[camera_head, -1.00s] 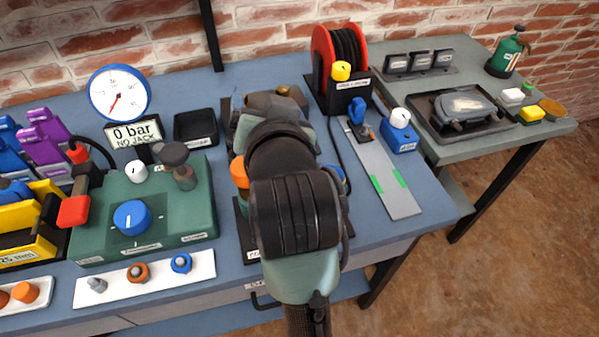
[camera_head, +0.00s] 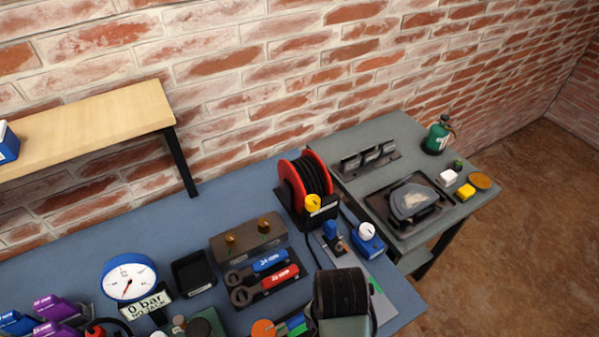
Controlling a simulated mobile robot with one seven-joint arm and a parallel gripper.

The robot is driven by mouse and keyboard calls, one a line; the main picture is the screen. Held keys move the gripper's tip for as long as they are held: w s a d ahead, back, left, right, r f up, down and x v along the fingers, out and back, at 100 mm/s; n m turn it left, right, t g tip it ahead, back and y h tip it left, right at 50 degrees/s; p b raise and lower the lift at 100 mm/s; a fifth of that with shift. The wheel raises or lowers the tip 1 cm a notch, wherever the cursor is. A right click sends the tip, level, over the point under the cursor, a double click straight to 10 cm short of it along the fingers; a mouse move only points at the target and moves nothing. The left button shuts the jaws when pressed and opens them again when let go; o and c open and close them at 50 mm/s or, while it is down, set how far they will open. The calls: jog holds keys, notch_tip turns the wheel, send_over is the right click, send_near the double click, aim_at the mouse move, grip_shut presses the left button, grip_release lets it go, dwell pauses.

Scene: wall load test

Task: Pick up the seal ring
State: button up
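I cannot make out a seal ring for certain in the head view. A round brownish-gold disc (camera_head: 480,181) lies at the right end of the grey side table, but I cannot tell whether it is a ring. A very small dark green piece (camera_head: 457,165) lies near it.
A dark tray (camera_head: 386,217) and a green sprayer bottle (camera_head: 437,135) are on the side table. The blue bench holds a red reel (camera_head: 289,181), two wrenches (camera_head: 265,278) and a gauge (camera_head: 130,277).

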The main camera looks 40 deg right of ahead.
jog(key=f, duration=0.6)
jog(key=shift+s+a+f, duration=0.1)
jog(key=shift+s+f, duration=0.2)
jog(key=shift+f+p, duration=0.5)
jog(key=shift+f, duration=2.55)
jog(key=shift+c, duration=0.3)
grip_shut()
